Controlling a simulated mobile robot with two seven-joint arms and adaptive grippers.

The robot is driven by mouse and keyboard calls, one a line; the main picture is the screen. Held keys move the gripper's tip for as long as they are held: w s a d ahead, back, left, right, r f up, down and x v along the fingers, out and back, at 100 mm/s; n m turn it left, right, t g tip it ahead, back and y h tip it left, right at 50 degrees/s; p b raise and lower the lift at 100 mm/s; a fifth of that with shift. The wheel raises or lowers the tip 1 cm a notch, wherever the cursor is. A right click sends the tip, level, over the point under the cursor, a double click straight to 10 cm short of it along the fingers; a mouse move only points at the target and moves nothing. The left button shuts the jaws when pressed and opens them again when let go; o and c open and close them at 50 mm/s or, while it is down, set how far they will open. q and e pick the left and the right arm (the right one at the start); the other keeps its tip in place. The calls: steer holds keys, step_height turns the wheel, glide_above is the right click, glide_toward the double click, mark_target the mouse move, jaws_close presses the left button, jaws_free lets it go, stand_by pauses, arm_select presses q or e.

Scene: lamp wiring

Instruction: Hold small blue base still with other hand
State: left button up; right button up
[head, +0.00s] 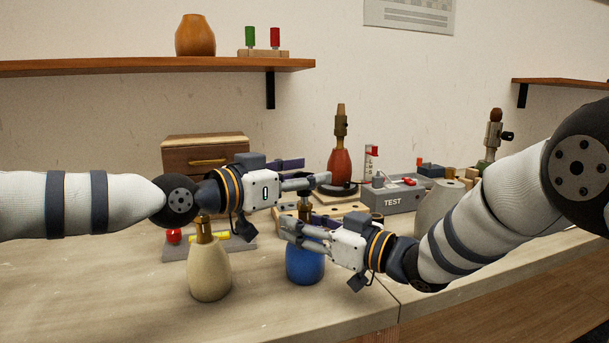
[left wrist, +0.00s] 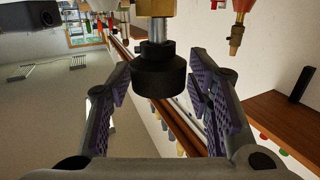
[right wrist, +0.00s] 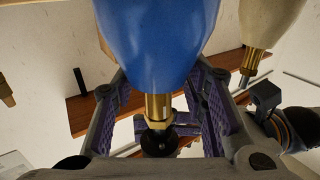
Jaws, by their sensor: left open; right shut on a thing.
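The small blue base (head: 305,264) stands upright on the table, below both grippers. My right gripper (head: 298,224) is shut on its upper part. In the right wrist view the blue base (right wrist: 160,40) appears inverted, its brass neck (right wrist: 158,108) between the pads, with a dark round part beyond. My left gripper (head: 316,171) is open, just above the right one at the neck's top. In the left wrist view a black knob (left wrist: 158,78) on a metal stem sits between the spread fingers, with a visible gap on each side. The fingers hide part of the neck in the head view.
A cream base (head: 210,275) with a brass neck stands left of the blue one, under my left arm. Behind are a grey TEST box (head: 398,199), a red lamp base (head: 341,168) and a wooden drawer box (head: 185,155). The front table surface is mostly clear.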

arm_select(q)
steer(key=shift+f, duration=0.1)
steer(key=c, duration=0.5)
steer(key=o, duration=0.8)
steer(key=v, duration=1.2)
